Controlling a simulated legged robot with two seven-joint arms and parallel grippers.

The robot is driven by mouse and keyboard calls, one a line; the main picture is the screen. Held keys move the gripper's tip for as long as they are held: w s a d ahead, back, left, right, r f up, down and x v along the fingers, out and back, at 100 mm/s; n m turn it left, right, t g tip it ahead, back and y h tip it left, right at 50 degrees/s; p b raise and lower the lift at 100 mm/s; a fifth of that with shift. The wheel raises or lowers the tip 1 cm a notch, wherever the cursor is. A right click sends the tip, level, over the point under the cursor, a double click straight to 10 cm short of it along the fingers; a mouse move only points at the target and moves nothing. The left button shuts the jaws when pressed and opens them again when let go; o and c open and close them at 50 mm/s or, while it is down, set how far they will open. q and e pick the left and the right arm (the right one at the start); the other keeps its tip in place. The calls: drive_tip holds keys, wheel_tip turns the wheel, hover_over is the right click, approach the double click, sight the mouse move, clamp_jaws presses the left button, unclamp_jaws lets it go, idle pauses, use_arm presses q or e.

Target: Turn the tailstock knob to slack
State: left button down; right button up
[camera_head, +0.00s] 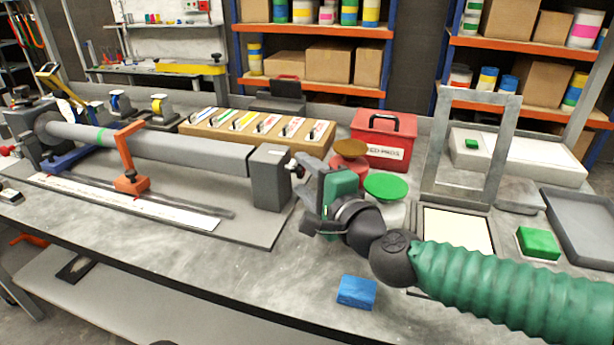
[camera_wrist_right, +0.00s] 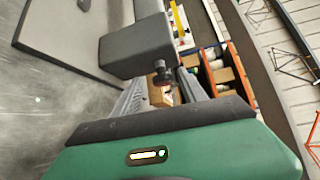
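The grey tailstock block (camera_head: 268,178) stands at the right end of a long grey tube (camera_head: 190,148) on the bench. Its small dark knob (camera_head: 296,169) sticks out of the block's right side. In the right wrist view the knob (camera_wrist_right: 163,76) projects from the block (camera_wrist_right: 137,48). My right gripper (camera_head: 308,182) is close to the knob. In the right wrist view its fingers (camera_wrist_right: 160,90) are apart, with the knob between or just beyond their tips. I cannot tell whether they touch it. My left gripper is not in view.
A blue block (camera_head: 356,291) lies near the bench's front edge. A grey upright frame (camera_head: 433,150) stands at right. The bench front is mostly clear.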

drive_tip(key=shift+d+r, duration=0.1)
drive_tip(key=shift+s+d, duration=0.15)
drive_tip(key=p+v, duration=0.4)
drive_tip(key=v, duration=1.2)
drive_tip(key=shift+s+p, duration=0.2)
drive_tip(key=shift+p, duration=0.1)
